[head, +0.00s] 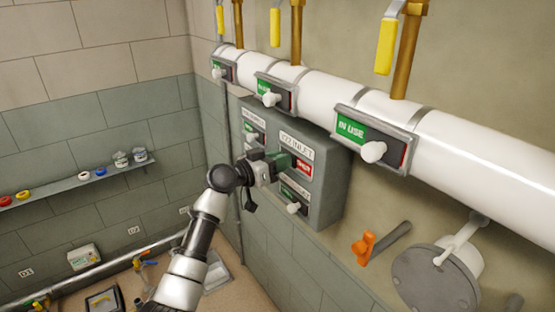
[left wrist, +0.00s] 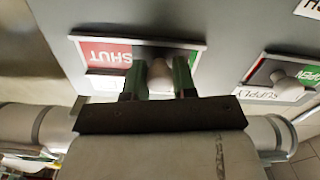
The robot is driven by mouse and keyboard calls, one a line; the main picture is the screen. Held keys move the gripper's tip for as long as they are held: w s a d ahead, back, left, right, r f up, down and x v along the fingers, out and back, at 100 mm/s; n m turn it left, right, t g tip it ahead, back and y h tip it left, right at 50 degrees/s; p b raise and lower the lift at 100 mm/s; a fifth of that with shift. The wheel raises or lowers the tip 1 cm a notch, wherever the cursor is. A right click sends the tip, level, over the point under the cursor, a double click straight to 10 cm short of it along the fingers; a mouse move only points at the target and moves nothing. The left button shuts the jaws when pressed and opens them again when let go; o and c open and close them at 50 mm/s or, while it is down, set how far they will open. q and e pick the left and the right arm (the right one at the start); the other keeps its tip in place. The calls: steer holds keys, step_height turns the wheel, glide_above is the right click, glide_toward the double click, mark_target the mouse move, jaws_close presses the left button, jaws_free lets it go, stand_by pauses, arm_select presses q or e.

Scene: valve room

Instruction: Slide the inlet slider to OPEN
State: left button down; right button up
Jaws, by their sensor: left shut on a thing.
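The inlet slider (head: 305,168) sits in a framed slot on the grey box, under a white label reading INLET. Its red SHUT field shows at the right of the slot in the head view. My left gripper (head: 283,160) reaches the slot from the left and covers the slot's left part there. In the left wrist view, the white slider knob (left wrist: 160,82) stands between the two green fingers of my left gripper (left wrist: 159,78), which is shut on it. The SHUT field (left wrist: 108,53) appears upside down beside the fingers. My right gripper is not in view.
Two more sliders sit on the grey box (head: 327,190), one to the left and one below. A white pipe (head: 465,150) with IN USE sliders runs above. An orange-handled valve (head: 365,247) and a grey flange (head: 430,280) are at lower right.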

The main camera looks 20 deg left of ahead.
mark_target(304, 166)
arm_select(q)
steer(key=s+d, duration=0.1)
steer(key=d, duration=0.1)
steer(key=s+d, duration=0.2)
steer(key=shift+s+d, duration=0.2)
steer(key=shift+s, duration=0.05)
steer(key=shift+w+f, duration=0.1)
steer(key=c, duration=1.3)
jaws_free()
steer(key=o, duration=0.4)
steer(key=shift+d, duration=0.1)
